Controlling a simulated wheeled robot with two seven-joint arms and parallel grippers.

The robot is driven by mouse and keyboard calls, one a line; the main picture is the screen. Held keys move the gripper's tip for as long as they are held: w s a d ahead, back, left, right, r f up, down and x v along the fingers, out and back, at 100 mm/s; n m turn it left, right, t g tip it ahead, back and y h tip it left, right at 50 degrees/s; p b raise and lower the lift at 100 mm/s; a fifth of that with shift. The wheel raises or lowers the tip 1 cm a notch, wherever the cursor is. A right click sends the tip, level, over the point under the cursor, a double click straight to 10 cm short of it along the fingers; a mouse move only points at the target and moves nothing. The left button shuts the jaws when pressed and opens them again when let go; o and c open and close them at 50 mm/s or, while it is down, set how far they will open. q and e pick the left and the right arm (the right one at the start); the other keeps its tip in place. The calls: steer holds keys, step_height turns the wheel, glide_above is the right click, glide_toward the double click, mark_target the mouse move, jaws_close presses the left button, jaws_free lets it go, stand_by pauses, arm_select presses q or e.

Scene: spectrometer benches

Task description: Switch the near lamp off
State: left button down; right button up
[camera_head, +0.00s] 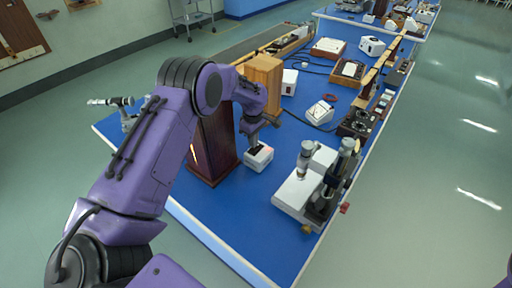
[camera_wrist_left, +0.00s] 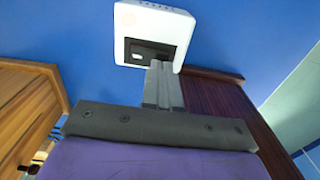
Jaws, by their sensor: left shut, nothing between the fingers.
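A small white box (camera_head: 259,159) stands on the blue bench beside a dark wooden block. In the left wrist view the white box (camera_wrist_left: 184,20) has a black switch panel (camera_wrist_left: 150,50) and a faint orange spot on its top. I cannot tell for sure that it belongs to the near lamp, nor which way the switch is set. My left gripper (camera_head: 254,139) points down over this box. In the wrist view its shut fingers (camera_wrist_left: 162,68) are empty, with the tips at the switch panel's edge. Whether they touch it is unclear. My right gripper is out of view.
The tall dark wooden block (camera_head: 210,150) stands close left of the gripper, and a lighter wooden block (camera_head: 264,72) behind it. A grey-white instrument (camera_head: 300,192) stands to the right. Another white box (camera_head: 320,112) sits farther back. Blue bench top (camera_head: 235,205) is clear in front.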

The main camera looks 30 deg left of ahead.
arm_select(q)
steer(key=shift+f+b, duration=0.45)
steer(key=shift+f, duration=0.5)
stand_by(0.7)
step_height(320, 180, up, 5)
steer(key=p, duration=0.5)
steer(key=shift+r, duration=1.05)
steer(key=shift+f, duration=0.1)
